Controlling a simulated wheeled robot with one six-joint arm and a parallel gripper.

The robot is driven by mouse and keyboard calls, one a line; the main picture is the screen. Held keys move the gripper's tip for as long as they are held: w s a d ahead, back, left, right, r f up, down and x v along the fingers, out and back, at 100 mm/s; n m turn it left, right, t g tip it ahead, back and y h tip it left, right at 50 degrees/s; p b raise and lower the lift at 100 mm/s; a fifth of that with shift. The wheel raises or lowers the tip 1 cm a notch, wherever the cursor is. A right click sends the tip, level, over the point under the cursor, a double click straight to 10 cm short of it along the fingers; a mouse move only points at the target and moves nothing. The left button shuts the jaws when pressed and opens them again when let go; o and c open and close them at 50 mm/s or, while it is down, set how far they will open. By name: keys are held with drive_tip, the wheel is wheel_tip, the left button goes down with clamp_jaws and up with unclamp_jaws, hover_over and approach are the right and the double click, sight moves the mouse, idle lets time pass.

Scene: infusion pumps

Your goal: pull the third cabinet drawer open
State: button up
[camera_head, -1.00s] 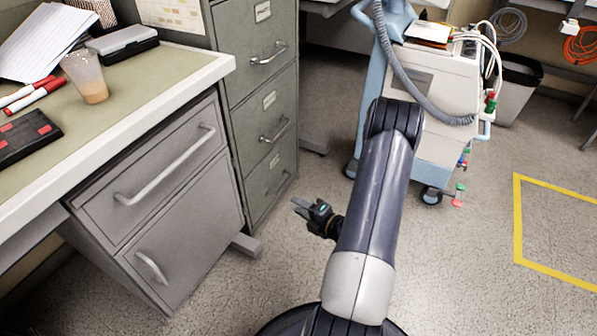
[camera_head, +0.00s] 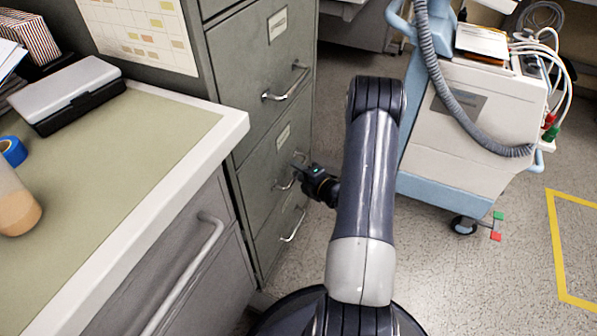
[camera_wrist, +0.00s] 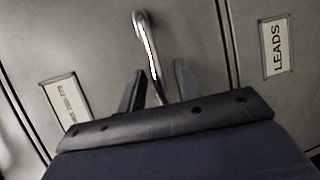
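The grey filing cabinet (camera_head: 240,100) stands left of my arm, its drawers stacked and all looking shut. My gripper (camera_head: 299,170) is at the front of the drawer with the middle visible handle (camera_head: 283,183); the fingers partly hide that handle. Which drawer counts as third is unclear, as the cabinet top is cut off. In the wrist view, my gripper (camera_wrist: 157,78) is open. Its two dark fingers stand on either side of a metal bar handle (camera_wrist: 147,42), with gaps seen on both sides. Contact at the tips cannot be told.
Another handle (camera_head: 293,226) lies below and one (camera_head: 287,83) above. A desk (camera_head: 110,170) with its own drawer stands at left, close to the cabinet. A white and blue medical cart (camera_head: 465,130) stands at right. Some floor (camera_head: 500,270) is clear on the right.

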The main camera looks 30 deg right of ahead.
drive_tip(key=shift+c, duration=0.4)
clamp_jaws()
